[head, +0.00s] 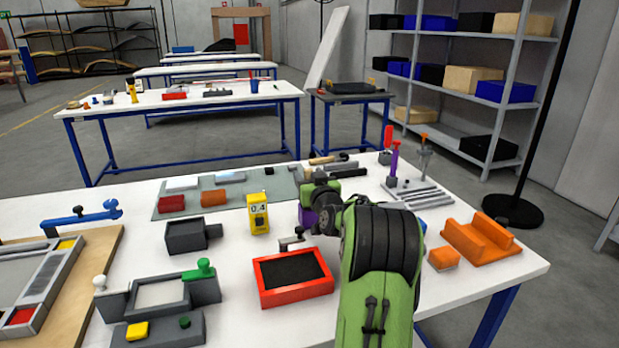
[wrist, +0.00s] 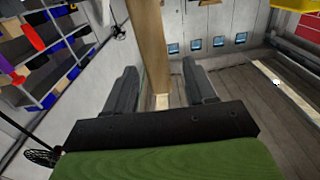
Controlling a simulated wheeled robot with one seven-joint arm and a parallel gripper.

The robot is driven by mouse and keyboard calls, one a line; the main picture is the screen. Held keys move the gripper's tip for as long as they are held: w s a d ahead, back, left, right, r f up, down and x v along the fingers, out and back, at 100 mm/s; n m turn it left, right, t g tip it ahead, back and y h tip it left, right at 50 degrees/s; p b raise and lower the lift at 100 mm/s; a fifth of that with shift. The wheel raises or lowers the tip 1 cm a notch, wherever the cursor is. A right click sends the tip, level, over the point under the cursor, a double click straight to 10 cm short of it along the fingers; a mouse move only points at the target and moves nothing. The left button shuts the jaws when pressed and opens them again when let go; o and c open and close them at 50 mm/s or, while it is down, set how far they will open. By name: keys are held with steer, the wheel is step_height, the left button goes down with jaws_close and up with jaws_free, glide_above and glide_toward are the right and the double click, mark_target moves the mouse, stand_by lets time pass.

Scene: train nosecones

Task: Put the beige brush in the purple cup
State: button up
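A purple thing (head: 306,217), probably the purple cup, stands on the near white table, mostly hidden behind my arm. A beige rod-like handle (head: 322,160), likely the beige brush, lies among dark tools at the table's back edge, beyond my arm. My gripper (wrist: 159,88) is open in the wrist view, its two dark fingers wide apart with nothing held between them. It faces the room, and neither cup nor brush shows there.
A red tray (head: 292,292), a yellow meter (head: 258,213), a grey vise (head: 190,236) and an orange V-block (head: 480,240) stand around my arm. Upright tools (head: 394,160) stand at the back right. Bare white tabletop lies between the items.

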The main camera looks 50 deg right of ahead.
steer(key=shift+r, duration=0.25)
steer(key=v, duration=1.2)
steer(key=w+a+f+n+g+y, duration=0.1)
steer(key=a+n+g+y, duration=0.2)
steer(key=a, duration=0.9)
steer(key=w+a+f+n+y, duration=0.1)
steer(key=a+n+y, duration=0.3)
steer(key=a, duration=0.8)
steer(key=s+a+f+g, duration=0.1)
steer(key=s+a+g, duration=0.1)
steer(key=s, duration=0.5)
steer(key=s+a+f+g+y, duration=0.1)
steer(key=s+a+f+g, duration=0.1)
steer(key=s+a, duration=0.3)
steer(key=s+a+f+m+g, duration=0.1)
steer(key=s+a+f+g, duration=0.1)
steer(key=s, duration=0.7)
steer(key=shift+s+a+g+y, duration=0.2)
steer(key=shift+a+g+y, duration=0.3)
steer(key=shift+a, duration=0.45)
